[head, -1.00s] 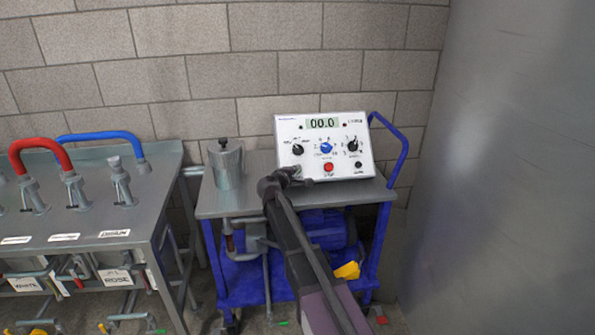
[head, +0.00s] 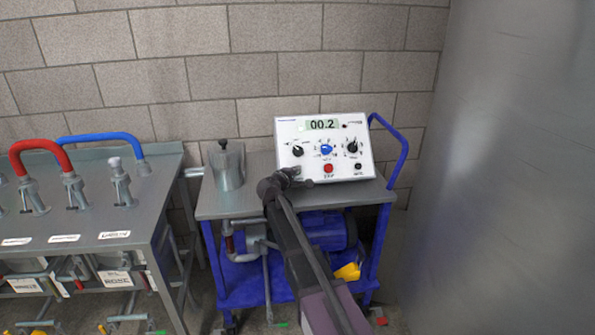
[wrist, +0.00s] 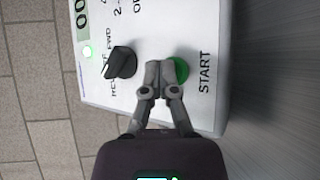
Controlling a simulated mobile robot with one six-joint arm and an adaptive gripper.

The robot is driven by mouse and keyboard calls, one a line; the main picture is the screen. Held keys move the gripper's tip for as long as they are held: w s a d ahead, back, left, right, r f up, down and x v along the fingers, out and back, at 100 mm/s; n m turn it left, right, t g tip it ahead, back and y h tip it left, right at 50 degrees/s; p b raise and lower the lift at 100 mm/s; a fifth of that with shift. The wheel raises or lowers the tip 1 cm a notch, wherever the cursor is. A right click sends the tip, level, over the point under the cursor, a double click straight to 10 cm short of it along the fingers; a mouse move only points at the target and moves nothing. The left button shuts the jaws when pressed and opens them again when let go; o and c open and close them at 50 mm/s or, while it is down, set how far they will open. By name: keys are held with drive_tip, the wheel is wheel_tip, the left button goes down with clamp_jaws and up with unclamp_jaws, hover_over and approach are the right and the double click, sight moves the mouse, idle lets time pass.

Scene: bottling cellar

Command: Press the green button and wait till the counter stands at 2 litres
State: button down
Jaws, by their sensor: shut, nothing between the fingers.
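The white control box (head: 346,127) stands on the trolley top, its face turned toward me. Its counter (head: 323,125) reads 00.2. The green button (wrist: 181,70) shows in the wrist view beside the word START, partly covered by my fingers. In the head view my gripper (head: 296,178) hides it at the box's lower left. My gripper also shows in the wrist view (wrist: 160,68), shut and empty, with its fingertips at the green button. I cannot tell whether they touch it. A red button (head: 328,168) sits to the right of my gripper.
A bench with a red hose (head: 40,146) and a blue hose (head: 103,135) is at left. A grey metal wall (head: 500,170) closes the right side.

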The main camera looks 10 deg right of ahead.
drive_tip(key=shift+s+r+p, duration=0.3)
drive_tip(key=shift+s+r, duration=0.1)
drive_tip(key=shift+s, duration=0.05)
drive_tip(key=shift+s, duration=0.1)
drive_tip(key=s+r+p, duration=0.3)
drive_tip(key=shift+s+r, duration=0.2)
drive_tip(key=shift+s, duration=0.1)
idle(0.5)
idle(0.6)
